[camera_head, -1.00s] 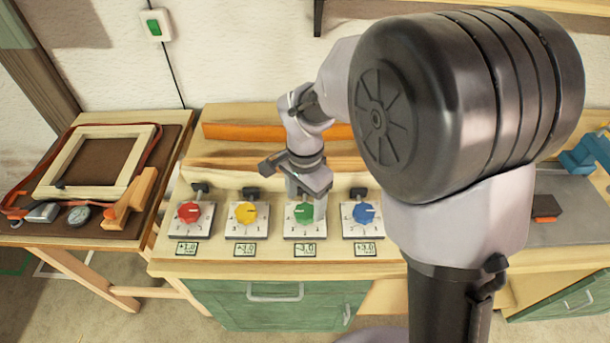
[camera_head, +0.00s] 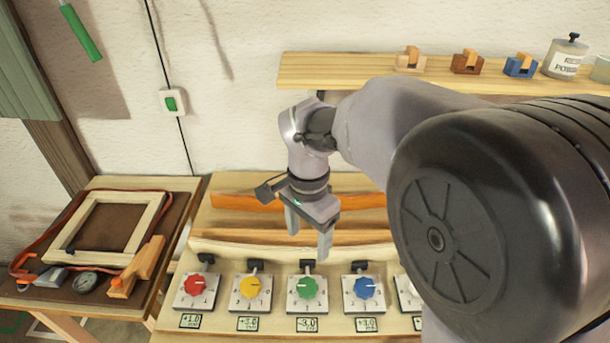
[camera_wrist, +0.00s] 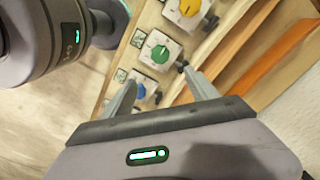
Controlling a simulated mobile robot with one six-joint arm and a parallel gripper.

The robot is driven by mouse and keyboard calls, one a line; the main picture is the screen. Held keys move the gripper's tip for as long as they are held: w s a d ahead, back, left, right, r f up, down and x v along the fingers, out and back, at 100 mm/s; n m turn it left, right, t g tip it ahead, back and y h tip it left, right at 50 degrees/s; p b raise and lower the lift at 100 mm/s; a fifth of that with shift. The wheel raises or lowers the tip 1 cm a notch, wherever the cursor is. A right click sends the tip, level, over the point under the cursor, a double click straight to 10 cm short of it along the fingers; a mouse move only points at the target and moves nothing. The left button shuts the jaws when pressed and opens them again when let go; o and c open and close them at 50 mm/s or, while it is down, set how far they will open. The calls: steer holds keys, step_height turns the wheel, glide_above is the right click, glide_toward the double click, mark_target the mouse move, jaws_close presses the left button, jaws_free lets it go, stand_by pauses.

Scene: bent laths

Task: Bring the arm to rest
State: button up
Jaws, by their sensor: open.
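My gripper (camera_head: 309,238) hangs pointing down above and behind the green dial (camera_head: 308,287), with its two fingers spread and nothing between them. My arm reaches in from the right and covers part of the bench. In the wrist view my gripper (camera_wrist: 160,80) is also open, with the green dial (camera_wrist: 160,54) and blue dial (camera_wrist: 141,92) beyond the fingers and apart from them.
A red dial (camera_head: 195,286), a yellow dial (camera_head: 250,287) and a partly hidden further dial stand in the same row. An orange lath (camera_head: 240,201) lies behind. A shelf (camera_head: 340,76) holds small clamps and a tin. A wooden frame (camera_head: 70,248) lies on the left table.

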steer(key=s+d+r+n+t+y+b, duration=0.1)
steer(key=s+d+n+t+b, duration=0.1)
steer(key=s, duration=0.6)
steer(key=s+d+r+n+t+y+b, duration=0.1)
steer(key=s+d+n+t+b, duration=0.1)
steer(key=s+d, duration=0.4)
steer(key=s+n+t, duration=0.1)
steer(key=s, duration=0.2)
steer(key=shift+s+d+r+t+b, duration=0.2)
steer(key=shift+r+t+b, duration=0.1)
steer(key=shift+t+b, duration=0.1)
stand_by(0.7)
